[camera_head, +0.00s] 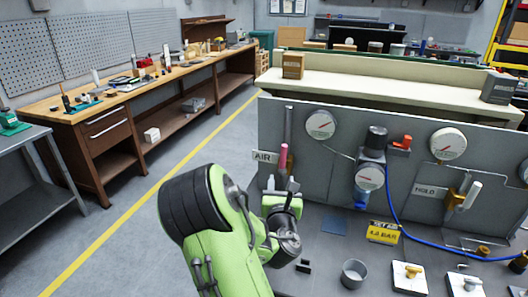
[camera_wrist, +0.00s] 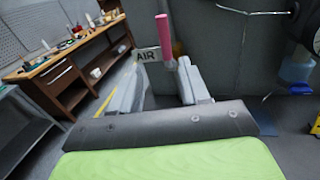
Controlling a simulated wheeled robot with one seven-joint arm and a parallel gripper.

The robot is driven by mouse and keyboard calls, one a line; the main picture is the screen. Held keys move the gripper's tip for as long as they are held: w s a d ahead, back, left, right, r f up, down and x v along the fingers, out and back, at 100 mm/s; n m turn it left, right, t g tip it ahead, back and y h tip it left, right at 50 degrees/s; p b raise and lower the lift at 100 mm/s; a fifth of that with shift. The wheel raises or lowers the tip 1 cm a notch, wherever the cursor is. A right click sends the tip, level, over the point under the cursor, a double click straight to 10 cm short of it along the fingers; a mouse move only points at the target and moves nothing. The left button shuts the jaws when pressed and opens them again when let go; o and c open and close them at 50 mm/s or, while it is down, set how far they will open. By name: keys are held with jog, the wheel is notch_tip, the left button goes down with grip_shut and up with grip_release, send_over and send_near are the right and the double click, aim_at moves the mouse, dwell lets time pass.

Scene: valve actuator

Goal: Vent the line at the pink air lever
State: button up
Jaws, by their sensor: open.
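The pink air lever (camera_head: 283,157) is at the left end of the grey panel, just right of the AIR sign (camera_head: 265,157) and below a grey vertical pipe (camera_head: 288,125). In the wrist view the pink lever (camera_wrist: 164,35) appears upright, slightly tilted, above and between my two fingertips, with the AIR sign (camera_wrist: 146,54) to its left. My gripper (camera_wrist: 160,75) is open and empty, its fingers on either side of the lever's line. In the head view my gripper (camera_head: 292,186) is just below the lever. I cannot tell whether the fingers touch it.
Gauges (camera_head: 320,124), a regulator (camera_head: 370,165) with a blue hose (camera_head: 400,215) and the HOLD sign (camera_head: 430,191) are to the right. Floor is free to the left.

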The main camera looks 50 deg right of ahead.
jog(key=p, duration=0.3)
send_near(284, 156)
jog(key=p+x, duration=0.3)
jog(key=x, duration=0.8)
jog(key=shift+w, duration=0.1)
jog(key=shift+c, duration=0.3)
grip_shut()
